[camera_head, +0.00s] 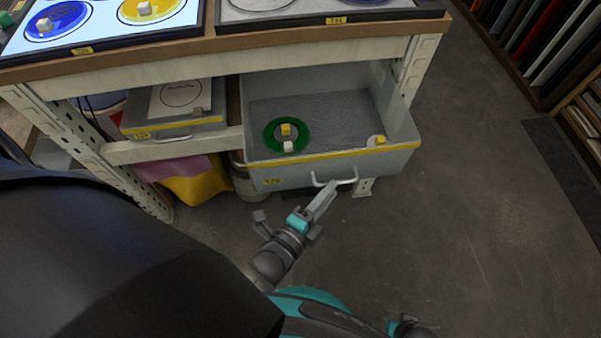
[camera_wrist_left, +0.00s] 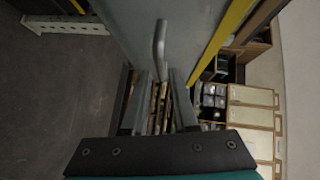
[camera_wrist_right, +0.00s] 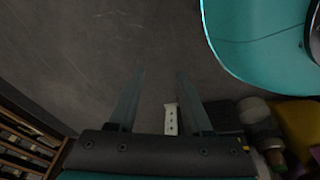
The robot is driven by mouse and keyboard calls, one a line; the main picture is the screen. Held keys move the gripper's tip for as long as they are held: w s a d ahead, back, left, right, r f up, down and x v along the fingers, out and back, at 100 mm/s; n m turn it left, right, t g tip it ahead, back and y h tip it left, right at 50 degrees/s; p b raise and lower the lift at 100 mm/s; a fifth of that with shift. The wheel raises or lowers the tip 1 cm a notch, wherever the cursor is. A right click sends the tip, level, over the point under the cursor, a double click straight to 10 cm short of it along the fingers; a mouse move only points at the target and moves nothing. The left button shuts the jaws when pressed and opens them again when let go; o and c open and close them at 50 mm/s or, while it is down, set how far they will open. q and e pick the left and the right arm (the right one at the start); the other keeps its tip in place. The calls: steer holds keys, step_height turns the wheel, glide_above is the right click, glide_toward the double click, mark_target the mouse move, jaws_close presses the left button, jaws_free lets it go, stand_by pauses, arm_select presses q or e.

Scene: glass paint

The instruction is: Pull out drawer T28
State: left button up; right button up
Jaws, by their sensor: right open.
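The grey drawer with a yellow front edge (camera_head: 340,157) stands pulled out from under the table. The drawer's metal handle (camera_head: 334,180) is on the front. My left gripper (camera_head: 328,193) is at this handle. In the left wrist view the handle (camera_wrist_left: 160,45) runs in between the fingertips (camera_wrist_left: 161,75), which look closed around it. My right gripper (camera_wrist_right: 160,72) is open and empty above the floor.
The drawer holds a green ring (camera_head: 270,138) and small yellow and white blocks. A smaller shelf drawer (camera_head: 172,128) is to the left. A yellow and pink cloth-like thing (camera_head: 195,185) lies below. The floor at right (camera_head: 470,240) is clear.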

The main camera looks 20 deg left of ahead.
arm_select(q)
steer(key=p+v, duration=0.2)
steer(key=v, duration=0.9)
arm_select(e)
steer(key=s+d+f, duration=0.1)
steer(key=s, duration=0.1)
steer(key=s+d+f, duration=0.1)
steer(key=s+d, duration=0.1)
steer(key=shift+f, duration=0.2)
arm_select(q)
steer(key=shift+s, duration=0.1)
steer(key=s+a+f+n+g+y+p, duration=0.15)
steer(key=f+n+g, duration=0.25)
steer(key=f, duration=0.4)
steer(key=s+a+f+n+g, duration=0.2)
steer(key=f+n+g, duration=0.15)
steer(key=f, duration=0.45)
steer(key=s+a+f+n+g+y, duration=0.2)
steer(key=s+a+f+n+g, duration=0.4)
steer(key=s+a+f+n, duration=0.2)
steer(key=shift+s+a+f+n+p, duration=0.3)
steer(key=shift+s+a+n+p, duration=0.15)
steer(key=shift+s+a, duration=0.15)
arm_select(e)
steer(key=s, duration=0.1)
steer(key=s+d, duration=0.1)
steer(key=s, duration=0.1)
steer(key=shift+s+d, duration=0.25)
steer(key=shift+d, duration=0.15)
